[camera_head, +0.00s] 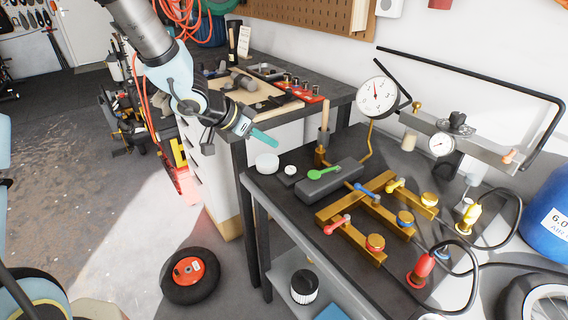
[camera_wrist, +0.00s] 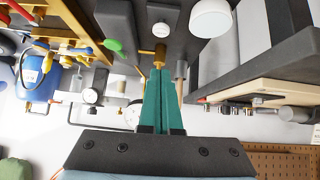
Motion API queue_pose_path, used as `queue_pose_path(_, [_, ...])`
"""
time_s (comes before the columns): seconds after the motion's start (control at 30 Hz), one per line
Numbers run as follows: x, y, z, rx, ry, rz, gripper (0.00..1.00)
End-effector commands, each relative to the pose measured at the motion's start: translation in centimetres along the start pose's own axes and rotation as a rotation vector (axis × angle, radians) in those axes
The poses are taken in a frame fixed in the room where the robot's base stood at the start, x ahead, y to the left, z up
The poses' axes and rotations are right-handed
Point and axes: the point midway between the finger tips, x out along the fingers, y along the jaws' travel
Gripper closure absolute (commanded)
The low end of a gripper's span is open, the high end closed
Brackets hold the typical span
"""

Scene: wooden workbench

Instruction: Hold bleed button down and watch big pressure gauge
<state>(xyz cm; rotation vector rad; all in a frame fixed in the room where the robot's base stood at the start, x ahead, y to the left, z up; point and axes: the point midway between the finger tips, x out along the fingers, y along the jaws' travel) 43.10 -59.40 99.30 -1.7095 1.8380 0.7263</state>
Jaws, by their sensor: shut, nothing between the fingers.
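My gripper (camera_head: 265,139) is shut and empty, its teal fingers in the air left of the bench fittings. In the wrist view the fingers (camera_wrist: 163,85) are together. A small white round button on a dark base (camera_head: 290,171) sits near the bench's left edge, below and apart from the fingers; it also shows in the wrist view (camera_wrist: 160,30). No label shows whether it is the bleed button. The big pressure gauge (camera_head: 377,97) has a white dial facing the head camera; its reading is too small to tell. Fingers partly hide a gauge dial (camera_wrist: 132,117) in the wrist view.
A larger white disc (camera_head: 267,163) lies beside the button. Right of it are a green lever (camera_head: 324,172), brass manifold (camera_head: 368,195) with coloured levers, and a smaller gauge (camera_head: 440,145). A brass fitting (camera_head: 320,157) stands near the button. A tool bench (camera_head: 338,92) stands behind.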

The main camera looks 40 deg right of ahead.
Motion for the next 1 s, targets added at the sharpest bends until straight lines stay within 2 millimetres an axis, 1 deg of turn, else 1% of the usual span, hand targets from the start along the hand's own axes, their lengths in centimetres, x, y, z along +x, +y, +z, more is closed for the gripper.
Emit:
queue_pose_path(0.03, [1.3,0.2,0.2,0.0,-0.001,0.005,1.0])
queue_pose_path(0.2, [4.8,0.2,0.1,0.0,-0.002,0.004,1.0])
queue_pose_path(0.3, [6.7,0.1,0.1,0.0,-0.002,0.003,1.0])
queue_pose_path(0.4, [7.8,0.1,1.4,-0.002,-0.005,0.002,1.0])
queue_pose_path(0.63, [9.1,0.0,2.7,-0.002,-0.001,0.0,1.0])
queue_pose_path(1.0, [9.3,0.0,2.9,-0.001,-0.001,-0.001,1.0])
